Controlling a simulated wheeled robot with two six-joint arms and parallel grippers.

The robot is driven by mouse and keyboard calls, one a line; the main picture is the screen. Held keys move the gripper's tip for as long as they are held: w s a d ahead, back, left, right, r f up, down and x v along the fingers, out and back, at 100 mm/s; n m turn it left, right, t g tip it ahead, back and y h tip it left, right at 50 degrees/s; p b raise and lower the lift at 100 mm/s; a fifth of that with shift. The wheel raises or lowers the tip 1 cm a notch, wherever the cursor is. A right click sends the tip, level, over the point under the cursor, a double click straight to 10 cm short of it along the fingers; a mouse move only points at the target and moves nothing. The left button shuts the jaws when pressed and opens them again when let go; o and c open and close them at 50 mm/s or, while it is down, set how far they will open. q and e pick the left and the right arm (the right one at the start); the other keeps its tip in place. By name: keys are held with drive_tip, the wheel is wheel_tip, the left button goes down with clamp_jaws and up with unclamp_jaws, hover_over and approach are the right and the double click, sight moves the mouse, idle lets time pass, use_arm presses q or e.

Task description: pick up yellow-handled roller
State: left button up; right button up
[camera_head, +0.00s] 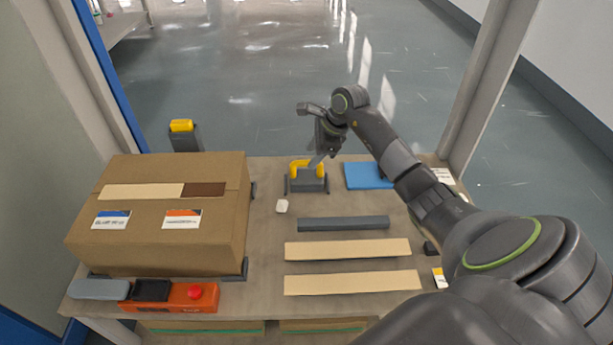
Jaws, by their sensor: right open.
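A yellow-handled piece, seemingly the roller (298,167), sits in a grey holder (307,184) near the far edge of the table. My right gripper (322,157) is open, pointing down just above and beside the yellow handle. The fingers partly overlap the handle in the picture, and I cannot tell whether they touch it. My left gripper is out of view.
A large cardboard box (150,235) fills the table's left side. A blue pad (366,176), a dark grey bar (344,223) and two tan strips (347,250) lie at the right. An orange box with a red button (175,306) is at front left. Another yellow-topped grey piece (182,127) stands behind the box.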

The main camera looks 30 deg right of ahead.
sight(307, 161)
drive_tip(key=shift+w+a+f, duration=0.2)
drive_tip(key=shift+f, duration=0.35)
drive_tip(key=b+x, duration=0.1)
drive_tip(key=x, duration=0.2)
drive_tip(key=shift+w+a+f, duration=0.15)
drive_tip(key=shift+f, duration=0.15)
drive_tip(key=shift+w+f, duration=0.1)
drive_tip(key=shift+f, duration=0.2)
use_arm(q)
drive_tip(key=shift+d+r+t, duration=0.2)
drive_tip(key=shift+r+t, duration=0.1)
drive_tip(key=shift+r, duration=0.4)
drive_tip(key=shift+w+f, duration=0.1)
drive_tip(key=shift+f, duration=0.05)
use_arm(e)
clamp_jaws()
